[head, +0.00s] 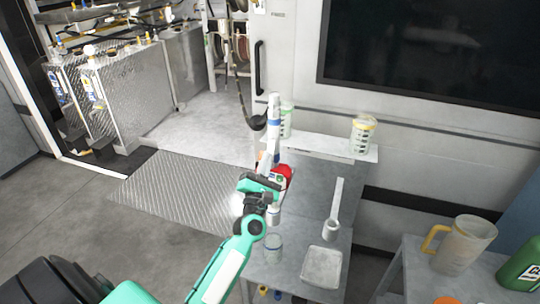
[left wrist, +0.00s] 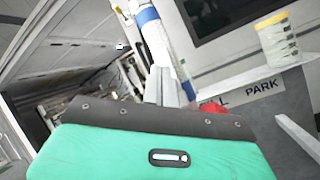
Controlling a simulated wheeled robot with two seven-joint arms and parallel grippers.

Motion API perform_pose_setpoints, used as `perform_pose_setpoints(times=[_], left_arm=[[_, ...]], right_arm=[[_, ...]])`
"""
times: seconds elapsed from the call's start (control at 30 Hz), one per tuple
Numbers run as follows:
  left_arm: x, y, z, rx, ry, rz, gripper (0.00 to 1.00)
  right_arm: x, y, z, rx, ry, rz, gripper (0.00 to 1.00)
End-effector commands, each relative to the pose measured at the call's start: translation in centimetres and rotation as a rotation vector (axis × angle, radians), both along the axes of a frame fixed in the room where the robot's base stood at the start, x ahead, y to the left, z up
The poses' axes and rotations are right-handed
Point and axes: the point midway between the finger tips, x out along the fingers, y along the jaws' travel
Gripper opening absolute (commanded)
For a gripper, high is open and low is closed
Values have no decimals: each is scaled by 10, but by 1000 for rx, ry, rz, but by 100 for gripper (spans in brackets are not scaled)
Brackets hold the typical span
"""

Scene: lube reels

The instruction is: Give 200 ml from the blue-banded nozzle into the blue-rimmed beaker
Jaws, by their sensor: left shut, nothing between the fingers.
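The white nozzle with blue bands (head: 274,120) stands upright behind my left gripper in the head view. The banded nozzle (left wrist: 155,35) also shows large in the left wrist view, just past the fingers. My left gripper (head: 266,165) is shut and empty, close to the nozzle's lower part; I cannot tell whether they touch. Its grey fingers (left wrist: 168,85) show above the dark gripper edge in the wrist view. A clear beaker (head: 273,248) stands on the bench, nearer than the gripper; its rim looks bluish but is small. My right gripper is not in view.
A green-rimmed beaker (head: 286,122) and a yellow-rimmed beaker (head: 363,134) stand on the back shelf. A red object (head: 286,172) is partly hidden by my gripper. A dipper (head: 335,215) and a shallow tray (head: 322,267) are right of the clear beaker. A jug (head: 468,243) stands far right.

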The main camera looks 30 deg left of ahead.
Motion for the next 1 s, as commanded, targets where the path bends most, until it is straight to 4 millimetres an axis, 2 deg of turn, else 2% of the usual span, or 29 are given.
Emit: perform_pose_setpoints(times=[1.0], left_arm=[[9,2,-3,0,-1,0,0]], right_arm=[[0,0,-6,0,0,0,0]])
